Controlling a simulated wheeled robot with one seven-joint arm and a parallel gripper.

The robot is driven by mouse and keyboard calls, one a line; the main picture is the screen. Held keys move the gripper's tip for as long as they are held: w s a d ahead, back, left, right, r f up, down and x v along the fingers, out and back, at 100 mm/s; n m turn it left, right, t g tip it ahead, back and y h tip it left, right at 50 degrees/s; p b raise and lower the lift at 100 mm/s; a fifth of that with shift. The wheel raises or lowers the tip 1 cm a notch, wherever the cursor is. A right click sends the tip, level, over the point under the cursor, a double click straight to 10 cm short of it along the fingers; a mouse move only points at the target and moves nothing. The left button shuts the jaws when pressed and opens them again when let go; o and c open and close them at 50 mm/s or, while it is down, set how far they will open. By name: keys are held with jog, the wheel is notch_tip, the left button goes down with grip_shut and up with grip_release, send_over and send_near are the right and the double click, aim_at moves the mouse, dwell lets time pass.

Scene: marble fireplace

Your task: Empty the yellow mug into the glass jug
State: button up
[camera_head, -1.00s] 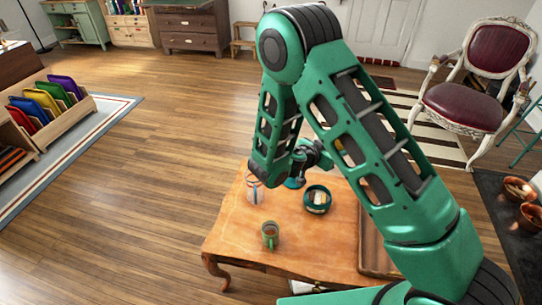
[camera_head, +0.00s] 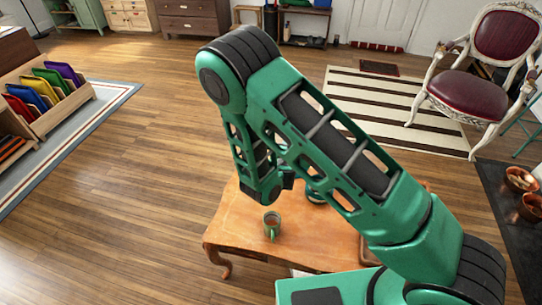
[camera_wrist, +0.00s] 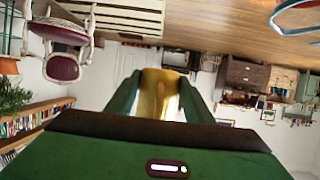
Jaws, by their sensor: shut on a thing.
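The yellow mug (camera_wrist: 160,93) is between the fingers of my gripper (camera_wrist: 158,105) in the wrist view, and the gripper is shut on it. The room shows upside down in this view; I cannot tell the mug's tilt or what is inside it. In the head view my arm hides the mug and most of the gripper. In the head view the jug is hidden behind my arm.
A green mug (camera_head: 271,225) with brown contents stands on the wooden table (camera_head: 235,228), near its left front. A wooden tray lies at the table's right. The floor left of the table is clear.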

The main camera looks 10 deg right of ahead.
jog(key=s+a+f+n+t, duration=0.2)
jog(key=a+f+n, duration=0.4)
jog(key=n, duration=0.7)
jog(key=shift+s+a+f+n+h, duration=0.2)
jog(key=shift+a+f+n+h, duration=0.1)
jog(key=shift+a, duration=0.35)
